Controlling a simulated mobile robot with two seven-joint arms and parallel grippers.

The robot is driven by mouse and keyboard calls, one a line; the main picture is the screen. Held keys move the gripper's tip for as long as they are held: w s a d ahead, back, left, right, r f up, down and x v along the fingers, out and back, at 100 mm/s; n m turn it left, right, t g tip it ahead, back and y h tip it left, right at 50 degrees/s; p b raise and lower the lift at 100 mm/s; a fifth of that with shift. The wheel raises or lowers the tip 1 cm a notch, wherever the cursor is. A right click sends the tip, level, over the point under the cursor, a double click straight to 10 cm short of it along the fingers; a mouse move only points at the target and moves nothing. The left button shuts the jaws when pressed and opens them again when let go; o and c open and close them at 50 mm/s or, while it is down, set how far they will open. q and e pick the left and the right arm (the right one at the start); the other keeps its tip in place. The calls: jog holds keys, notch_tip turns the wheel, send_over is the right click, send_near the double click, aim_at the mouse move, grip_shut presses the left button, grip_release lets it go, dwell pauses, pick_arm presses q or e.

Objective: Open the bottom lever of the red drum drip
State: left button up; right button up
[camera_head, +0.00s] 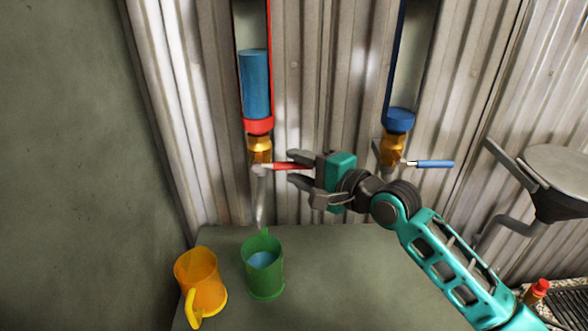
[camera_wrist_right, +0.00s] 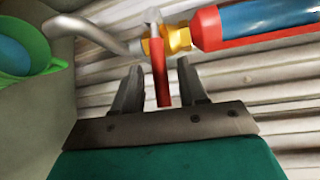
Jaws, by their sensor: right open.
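The red drum drip (camera_head: 258,126) hangs on the corrugated wall, a red-framed tube with blue liquid and a brass valve below. Its red lever (camera_head: 290,166) points right, level, from the valve. My right gripper (camera_head: 292,172) is open, its fingers at the lever's free end. In the right wrist view the red lever (camera_wrist_right: 160,75) reaches into the gap between the open fingers (camera_wrist_right: 160,82), with space on both sides. The grey spout (camera_head: 262,195) bends down above a green mug (camera_head: 264,275) that holds blue liquid. My left gripper is out of view.
An orange mug (camera_head: 200,280) stands left of the green mug on the grey-green table (camera_head: 340,265). A blue drip (camera_head: 398,122) with a blue lever (camera_head: 434,164) hangs right of my gripper. A grey stool-like seat (camera_head: 560,165) is at the far right. The table's right part is clear.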

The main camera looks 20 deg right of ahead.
jog(key=shift+x, duration=0.8)
grip_shut()
